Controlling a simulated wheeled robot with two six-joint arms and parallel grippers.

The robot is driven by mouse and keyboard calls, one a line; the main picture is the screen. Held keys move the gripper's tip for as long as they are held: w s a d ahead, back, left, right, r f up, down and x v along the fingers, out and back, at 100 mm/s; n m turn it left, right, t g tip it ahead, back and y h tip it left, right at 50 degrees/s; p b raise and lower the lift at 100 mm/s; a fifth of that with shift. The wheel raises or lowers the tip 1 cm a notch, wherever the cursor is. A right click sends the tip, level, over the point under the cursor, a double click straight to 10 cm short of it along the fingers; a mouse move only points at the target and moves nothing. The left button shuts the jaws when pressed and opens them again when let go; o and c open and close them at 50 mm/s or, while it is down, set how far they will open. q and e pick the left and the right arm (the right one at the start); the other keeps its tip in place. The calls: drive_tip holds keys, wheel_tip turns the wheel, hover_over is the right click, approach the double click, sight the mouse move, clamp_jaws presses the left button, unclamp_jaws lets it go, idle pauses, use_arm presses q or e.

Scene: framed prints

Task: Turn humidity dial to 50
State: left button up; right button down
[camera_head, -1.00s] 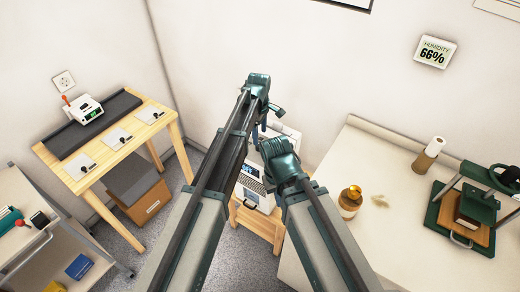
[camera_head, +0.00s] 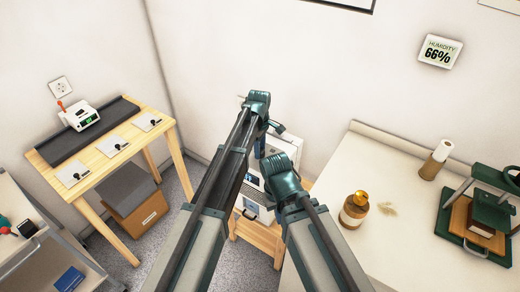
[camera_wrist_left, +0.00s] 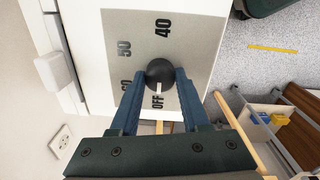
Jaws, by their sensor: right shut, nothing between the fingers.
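The black humidity dial (camera_wrist_left: 160,74) sits on a grey plate (camera_wrist_left: 190,50) marked 40, 50, OFF and a partly covered number that looks like 60. Its white mark points at OFF. My left gripper (camera_wrist_left: 160,78) is open, with one blue finger on each side of the dial; I cannot tell if they touch it. In the head view my left gripper (camera_head: 262,142) reaches down at the white dehumidifier (camera_head: 250,203), whose dial is hidden there. My right gripper (camera_head: 281,176) is shut and empty beside it, its fingers mostly hidden. A wall display (camera_head: 439,52) reads 66%.
The dehumidifier stands on a low wooden stand (camera_head: 258,240). A white counter (camera_head: 385,255) at the right holds an amber bottle (camera_head: 354,210), a roll (camera_head: 435,160) and a green press (camera_head: 490,215). A wooden table (camera_head: 100,160) stands at the left.

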use_arm(q)
clamp_jaws()
drive_tip(key=m, duration=0.5)
drive_tip(key=shift+m, duration=0.4)
drive_tip(key=m, duration=1.1)
drive_tip(key=shift+w+m+g, duration=0.1)
drive_tip(key=shift+m+g, duration=0.2)
drive_tip(key=shift+m, duration=0.1)
drive_tip(key=m, duration=0.5)
drive_tip(key=shift+m, duration=0.7)
